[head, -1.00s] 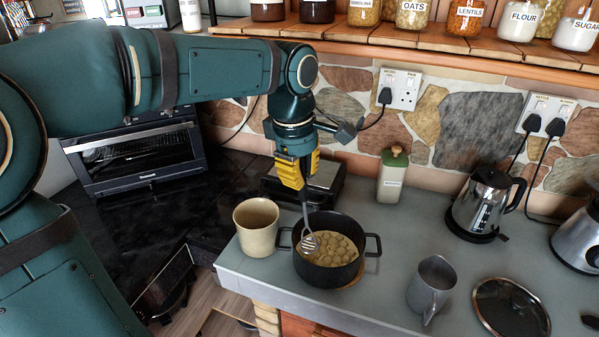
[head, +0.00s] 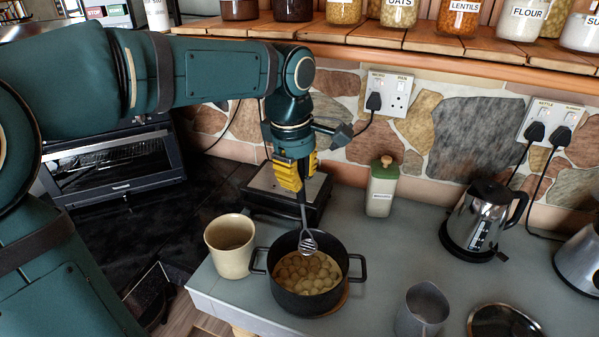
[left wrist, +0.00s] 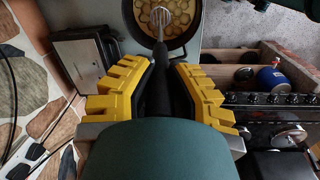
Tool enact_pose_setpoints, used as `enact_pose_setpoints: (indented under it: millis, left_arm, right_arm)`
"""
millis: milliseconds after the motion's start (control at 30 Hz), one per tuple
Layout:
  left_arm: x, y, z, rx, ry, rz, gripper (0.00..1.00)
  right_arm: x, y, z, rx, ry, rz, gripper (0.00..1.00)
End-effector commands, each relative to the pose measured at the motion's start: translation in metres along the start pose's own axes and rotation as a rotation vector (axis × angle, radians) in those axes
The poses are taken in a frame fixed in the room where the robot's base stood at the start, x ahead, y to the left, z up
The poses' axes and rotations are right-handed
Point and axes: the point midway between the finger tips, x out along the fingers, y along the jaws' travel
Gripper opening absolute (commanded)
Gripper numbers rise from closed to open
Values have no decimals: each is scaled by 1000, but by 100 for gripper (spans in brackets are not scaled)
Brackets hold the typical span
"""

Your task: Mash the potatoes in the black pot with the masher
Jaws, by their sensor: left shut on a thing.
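The black pot (head: 272,290) stands on the grey worktop and holds several pale potatoes (head: 303,274), which look whole and rounded. My left gripper (head: 300,190), with yellow fingers, is shut on the masher's dark handle above the back of the pot. The masher's metal head (head: 308,243) points down, over the back part of the pot's opening; whether it touches potatoes is unclear. In the left wrist view the handle (left wrist: 158,85) lies between the fingers, and the masher head (left wrist: 160,22) overlaps the pot (left wrist: 128,18). My right gripper is not in view.
A cream crock (head: 230,250) stands close left of the pot. A metal jug (head: 422,312) and a glass lid (head: 503,322) are at front right. A green-topped bottle (head: 381,188) and kettle (head: 480,222) stand behind. A jar shelf (head: 420,38) overhangs the back.

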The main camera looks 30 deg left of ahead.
Motion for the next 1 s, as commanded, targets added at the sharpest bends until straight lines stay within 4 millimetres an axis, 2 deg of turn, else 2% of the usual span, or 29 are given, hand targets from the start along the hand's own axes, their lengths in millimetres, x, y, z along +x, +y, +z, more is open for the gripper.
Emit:
enact_pose_setpoints:
  millis: [33,333,1000]
  left_arm:
    - [8,-2,-1,0,0,0,0]
    - [33,-9,-3,0,0,1,0]
    - [88,-8,-3,0,0,-1,0]
  right_arm:
    - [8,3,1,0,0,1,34]
    - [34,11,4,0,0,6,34]
    - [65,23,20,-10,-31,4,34]
